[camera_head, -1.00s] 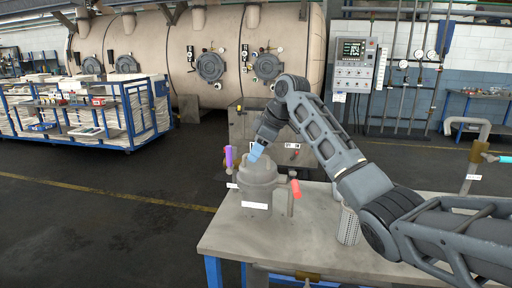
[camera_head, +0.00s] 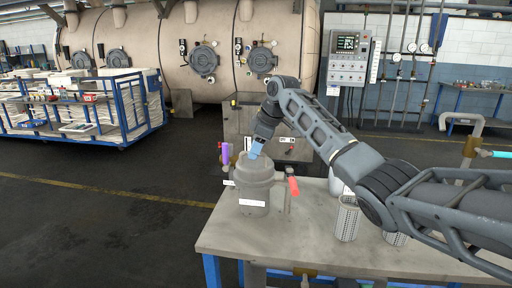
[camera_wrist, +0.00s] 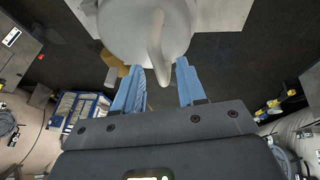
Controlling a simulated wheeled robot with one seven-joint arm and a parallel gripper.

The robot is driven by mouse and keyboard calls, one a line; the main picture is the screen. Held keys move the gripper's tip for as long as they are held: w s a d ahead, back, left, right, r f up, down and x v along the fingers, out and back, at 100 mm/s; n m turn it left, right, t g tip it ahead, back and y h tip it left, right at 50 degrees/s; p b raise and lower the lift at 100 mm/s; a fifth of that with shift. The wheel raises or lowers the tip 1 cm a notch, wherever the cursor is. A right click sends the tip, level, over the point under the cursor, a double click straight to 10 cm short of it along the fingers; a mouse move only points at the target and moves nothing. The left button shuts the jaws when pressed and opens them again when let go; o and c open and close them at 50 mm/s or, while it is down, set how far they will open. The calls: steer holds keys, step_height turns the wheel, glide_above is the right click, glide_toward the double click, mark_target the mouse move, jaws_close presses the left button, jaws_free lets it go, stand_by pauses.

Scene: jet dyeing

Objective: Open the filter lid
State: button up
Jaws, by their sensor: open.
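The grey filter housing (camera_head: 255,190) stands upright near the left end of the workbench. Its rounded lid (camera_head: 253,166) sits on top, and a white label is on the body. In the wrist view the pale lid (camera_wrist: 125,30) fills the top, with a curved handle (camera_wrist: 157,50) crossing its edge. My gripper (camera_head: 255,152) is at the top of the lid in the head view. In the wrist view its blue fingers (camera_wrist: 160,78) are open, with the handle's end between them. Whether a finger touches the handle I cannot tell.
A red-handled valve (camera_head: 293,187) is right of the housing and a purple piece (camera_head: 225,153) left of it. A perforated basket (camera_head: 347,220) stands on the workbench (camera_head: 290,240) under my arm. A blue trolley (camera_head: 120,100) and a large vessel (camera_head: 150,50) are behind.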

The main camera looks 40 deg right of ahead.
steer(key=shift+c, duration=0.3)
jaws_close()
stand_by(0.4)
